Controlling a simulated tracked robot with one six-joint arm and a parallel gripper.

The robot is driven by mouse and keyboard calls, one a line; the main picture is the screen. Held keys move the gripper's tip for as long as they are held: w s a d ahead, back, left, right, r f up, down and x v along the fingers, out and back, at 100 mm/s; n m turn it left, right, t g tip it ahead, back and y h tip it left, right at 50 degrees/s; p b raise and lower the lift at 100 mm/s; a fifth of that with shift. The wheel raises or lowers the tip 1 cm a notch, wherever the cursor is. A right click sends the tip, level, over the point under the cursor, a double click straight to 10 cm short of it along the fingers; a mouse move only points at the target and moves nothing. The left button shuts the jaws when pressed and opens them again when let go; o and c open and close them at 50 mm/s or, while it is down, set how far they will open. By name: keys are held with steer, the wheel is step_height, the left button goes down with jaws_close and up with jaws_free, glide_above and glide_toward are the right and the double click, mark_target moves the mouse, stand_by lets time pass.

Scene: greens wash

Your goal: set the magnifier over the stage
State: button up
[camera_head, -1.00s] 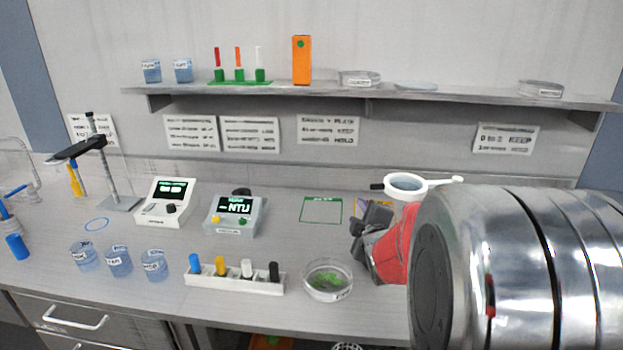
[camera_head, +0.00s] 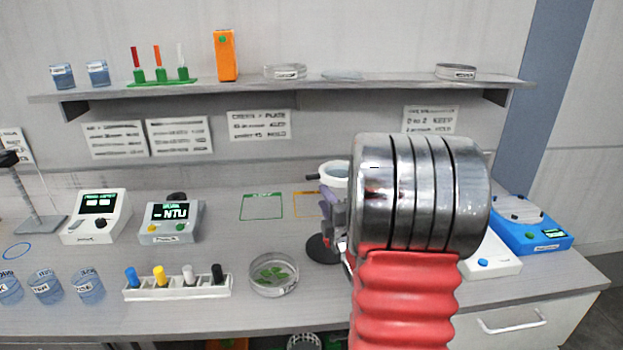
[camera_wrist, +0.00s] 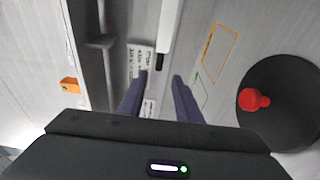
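The magnifier, a white ring with a pale lens and a dark knob (camera_head: 335,172), stands at the back of the bench in the head view, partly hidden by my arm. A dark round base (camera_head: 320,248) shows below it. In the wrist view a black disc with a red knob (camera_wrist: 255,100) lies to the right of my fingers. I cannot make out which thing is the stage.
A dish of green leaves (camera_head: 273,274) and a white rack (camera_head: 178,290) stand in front. Green (camera_head: 261,206) and orange (camera_head: 306,205) outlines mark the bench. A blue device (camera_head: 532,235) stands right. A shelf (camera_head: 380,84) with glassware runs along the wall above.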

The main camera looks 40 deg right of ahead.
mark_target(313, 179)
steer(key=x, duration=1.3)
steer(key=shift+w, duration=0.2)
steer(key=shift+c, duration=0.2)
steer(key=shift+d, duration=0.1)
jaws_close()
steer(key=shift+f, duration=0.1)
